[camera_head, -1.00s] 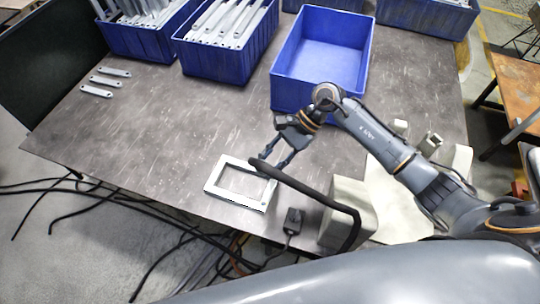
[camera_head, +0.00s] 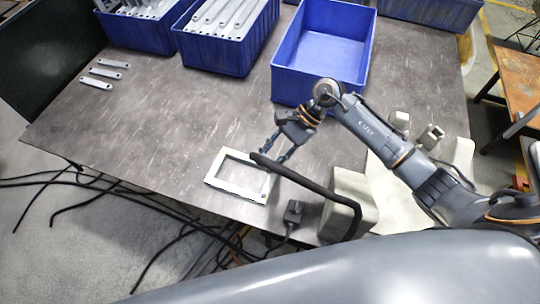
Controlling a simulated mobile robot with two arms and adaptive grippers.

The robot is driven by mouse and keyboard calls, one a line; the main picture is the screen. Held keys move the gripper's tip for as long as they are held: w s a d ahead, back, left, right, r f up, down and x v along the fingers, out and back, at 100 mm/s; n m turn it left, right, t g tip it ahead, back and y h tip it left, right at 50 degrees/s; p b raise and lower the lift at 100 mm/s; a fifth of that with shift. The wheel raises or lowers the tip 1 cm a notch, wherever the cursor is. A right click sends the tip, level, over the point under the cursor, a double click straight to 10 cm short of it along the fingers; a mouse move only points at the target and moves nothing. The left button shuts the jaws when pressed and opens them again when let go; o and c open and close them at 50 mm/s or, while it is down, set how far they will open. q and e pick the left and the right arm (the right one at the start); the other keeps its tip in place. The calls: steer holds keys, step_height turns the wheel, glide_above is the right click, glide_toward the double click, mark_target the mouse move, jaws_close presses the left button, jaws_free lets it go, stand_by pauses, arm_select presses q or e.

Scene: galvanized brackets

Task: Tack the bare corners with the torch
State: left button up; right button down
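A pale rectangular frame (camera_head: 212,181) of flat bars lies near the table's front edge, with a small dark spot at its lower right corner. My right gripper (camera_head: 275,157) points down over the frame's upper right side, its two fingers spread apart. The torch (camera_head: 308,182), dark and thick with a curved body, crosses in front of the fingertips. Its left end is above the frame's right part and hides its upper right corner. Whether the fingers grip the torch is hidden. My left gripper is not in view.
A beige block (camera_head: 347,197) and a small black box (camera_head: 293,212) with a cable sit right of the frame. Three loose grey brackets (camera_head: 104,73) lie at the left. Blue bins (camera_head: 290,88) line the back, one empty. The table's left-middle is clear.

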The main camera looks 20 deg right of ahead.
steer(key=shift+f+b, duration=0.25)
steer(key=shift+b, duration=0.15)
steer(key=shift+f+b, duration=0.15)
steer(key=shift+b, duration=0.45)
stand_by(3.3)
steer(key=shift+r+p, duration=0.35)
steer(key=shift+r, duration=2.75)
